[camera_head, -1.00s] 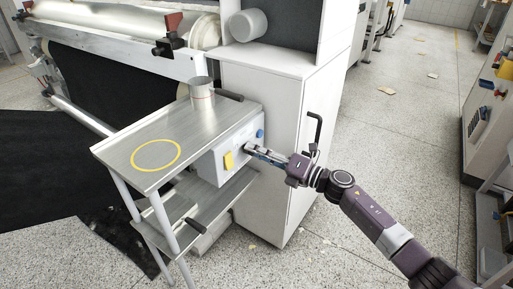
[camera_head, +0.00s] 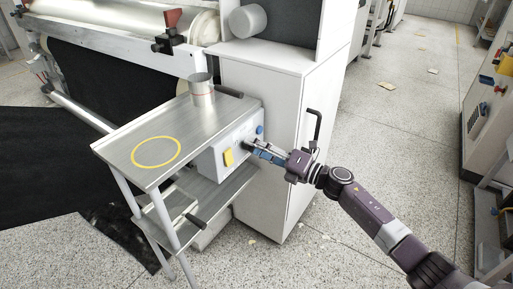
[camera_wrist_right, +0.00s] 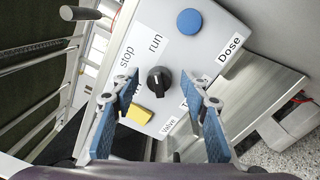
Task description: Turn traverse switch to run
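The traverse switch (camera_wrist_right: 159,79) is a black rotary knob on the white control panel (camera_wrist_right: 183,62). The words "stop" and "run" are printed above it in the right wrist view. Its raised grip looks roughly upright there, toward "run", but the exact setting is hard to read. My right gripper (camera_wrist_right: 158,100) is open, with one blue-padded finger on each side of the knob and a clear gap to it. In the head view my right gripper (camera_head: 250,148) is in front of the panel (camera_head: 231,150). My left gripper is not in view.
A blue button (camera_wrist_right: 189,21) and a yellow switch (camera_wrist_right: 139,114) sit near the knob. A metal cart table (camera_head: 125,152) bears a metal cup (camera_head: 202,97). A white cabinet (camera_head: 283,115) stands behind. Open floor (camera_head: 375,150) lies to the right.

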